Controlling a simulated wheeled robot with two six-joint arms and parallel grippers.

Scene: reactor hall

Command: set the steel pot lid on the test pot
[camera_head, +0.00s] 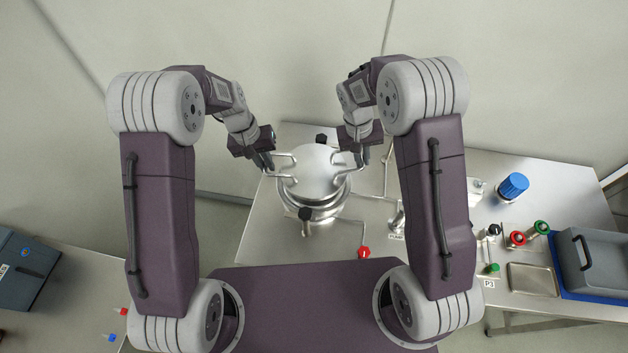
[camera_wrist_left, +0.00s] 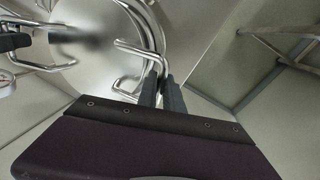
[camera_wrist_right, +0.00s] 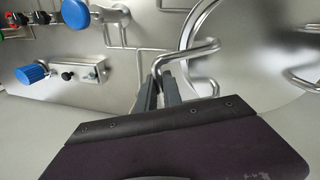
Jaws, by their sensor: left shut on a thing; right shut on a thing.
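The round steel pot lid (camera_head: 315,170) is level over the test pot (camera_head: 318,212), with a bar handle at its left and right. The pot's near wall and rim show below the lid's near edge; the lid hides the pot's opening. I cannot tell whether lid and rim touch. My left gripper (camera_head: 268,165) is shut on the lid's left handle; it also shows in the left wrist view (camera_wrist_left: 161,88). My right gripper (camera_head: 362,157) is shut on the right handle, also seen in the right wrist view (camera_wrist_right: 158,85). The lid also shows there (camera_wrist_right: 280,35).
The pot stands on a steel bench (camera_head: 265,225) with pipes and a red valve knob (camera_head: 363,253). Further right are a blue knob (camera_head: 513,186), red and green valve wheels and a grey bin (camera_head: 595,262). A dark box (camera_head: 22,272) stands at far left.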

